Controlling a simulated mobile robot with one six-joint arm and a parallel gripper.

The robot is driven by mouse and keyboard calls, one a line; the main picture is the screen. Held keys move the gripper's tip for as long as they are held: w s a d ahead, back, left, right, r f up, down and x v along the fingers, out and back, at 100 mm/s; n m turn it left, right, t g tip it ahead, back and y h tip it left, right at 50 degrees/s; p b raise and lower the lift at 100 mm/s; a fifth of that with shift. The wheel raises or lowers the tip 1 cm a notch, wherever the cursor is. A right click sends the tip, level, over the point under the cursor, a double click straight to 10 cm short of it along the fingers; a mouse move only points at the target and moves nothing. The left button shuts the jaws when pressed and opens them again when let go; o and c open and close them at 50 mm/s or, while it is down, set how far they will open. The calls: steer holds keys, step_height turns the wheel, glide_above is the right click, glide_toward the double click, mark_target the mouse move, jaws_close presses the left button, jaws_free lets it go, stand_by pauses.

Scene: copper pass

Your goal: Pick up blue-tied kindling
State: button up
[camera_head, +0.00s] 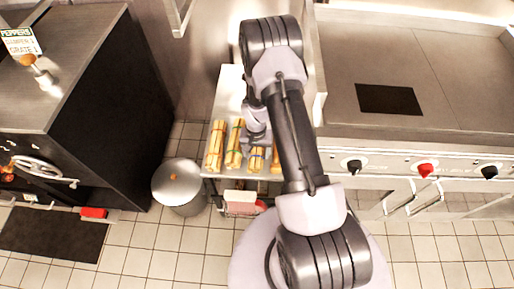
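Several bundles of yellow kindling lie side by side on a narrow metal shelf (229,82) in the middle of the head view. The leftmost bundle (214,150) and the second bundle (234,146) show most of their length, with dark or greenish ties. A third bundle (256,160) shows only its near end, with a dark band that may be blue. A fourth bundle (276,162) is mostly behind my arm. The tie colours are too small to tell surely. My gripper (257,139) is over the third bundle; its fingers are hidden, and contact cannot be told.
A stove with knobs (425,169) stands right of the shelf. A black cabinet (110,120) with a metal top stands at left. A round lidded bin (179,184) is on the floor left of the shelf. Tiled floor (160,255) is clear in front.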

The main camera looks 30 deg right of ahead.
steer(key=shift+r, duration=0.1)
steer(key=c, duration=1.3)
